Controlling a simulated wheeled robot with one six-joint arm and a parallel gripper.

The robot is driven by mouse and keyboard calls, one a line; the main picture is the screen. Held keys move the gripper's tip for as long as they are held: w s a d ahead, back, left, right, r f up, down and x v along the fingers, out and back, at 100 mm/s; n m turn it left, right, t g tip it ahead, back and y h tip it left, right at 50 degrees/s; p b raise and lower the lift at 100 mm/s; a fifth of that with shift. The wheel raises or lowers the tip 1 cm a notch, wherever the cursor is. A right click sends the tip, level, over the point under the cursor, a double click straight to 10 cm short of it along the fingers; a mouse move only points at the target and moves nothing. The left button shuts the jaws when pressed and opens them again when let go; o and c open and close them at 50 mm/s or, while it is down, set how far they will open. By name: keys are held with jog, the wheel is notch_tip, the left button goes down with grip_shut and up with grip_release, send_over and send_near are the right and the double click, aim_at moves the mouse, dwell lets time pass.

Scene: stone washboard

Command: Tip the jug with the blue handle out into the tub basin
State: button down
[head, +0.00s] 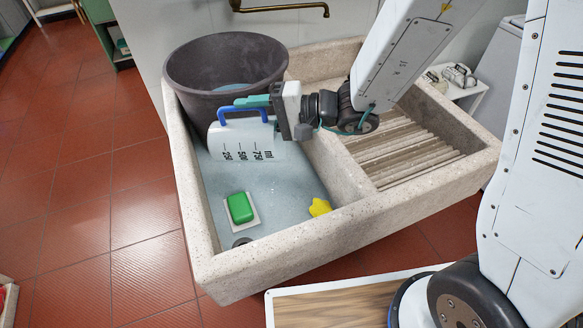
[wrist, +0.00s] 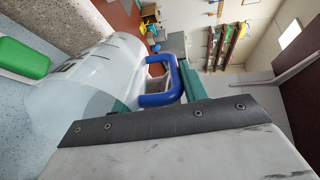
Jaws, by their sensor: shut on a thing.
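The white jug (head: 245,142) with the blue handle (head: 236,108) hangs over the tub basin (head: 279,204), the left, blue-floored hollow of the stone washboard. The jug lies tipped on its side, handle uppermost, its dark measuring marks turned over. My gripper (head: 252,102) is shut on the handle from the right. In the wrist view the teal fingers (wrist: 160,95) sit on both sides of the blue handle (wrist: 173,77), and the translucent jug (wrist: 92,82) shows beyond. I cannot tell whether liquid is in the jug or leaving it.
A large dark bucket (head: 190,70) stands in the back of the basin, close behind the jug. A green soap (head: 240,208) on a pale dish and a yellow object (head: 320,207) lie on the basin floor. The ribbed washboard (head: 400,150) is at right; a brass tap (head: 285,8) is above.

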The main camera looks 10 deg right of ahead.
aim_at(230, 125)
jog(key=a+h, duration=0.1)
jog(key=a+f+h, duration=0.1)
jog(key=a, duration=0.1)
jog(key=w+a+f+h, duration=0.1)
jog(key=shift+a+g, duration=0.3)
jog(key=shift+a, duration=0.05)
jog(key=shift+w+a+f+g+h, duration=0.15)
jog(key=shift+a+f+g+h, duration=0.05)
jog(key=shift+a+f+h, duration=0.55)
jog(key=shift+w+a+f+g+h, duration=0.2)
jog(key=shift+a+f+h, duration=0.35)
jog(key=shift+f+h, duration=0.25)
jog(key=shift+w+a+f+g+h, duration=0.15)
jog(key=shift+a+f+h, duration=0.25)
jog(key=shift+f+h, duration=0.2)
jog(key=shift+w+a+f+g+h, duration=0.15)
jog(key=shift+a+f+h, duration=0.25)
jog(key=shift+f, duration=0.2)
jog(key=shift+w+a+f+h+b, duration=0.1)
jog(key=shift+a+f+h+b, duration=0.1)
jog(key=shift+a+h, duration=0.3)
jog(key=shift+w+a+f+h+b, duration=0.1)
jog(key=shift+a+f+h, duration=0.05)
jog(key=shift+a+h, duration=0.35)
jog(key=w+a+r+g+h, duration=0.1)
jog(key=a+r+h, duration=0.3)
jog(key=r, duration=0.4)
jog(key=shift+a+g+h, duration=0.3)
jog(key=shift+g+h, duration=0.1)
jog(key=shift+h, duration=0.35)
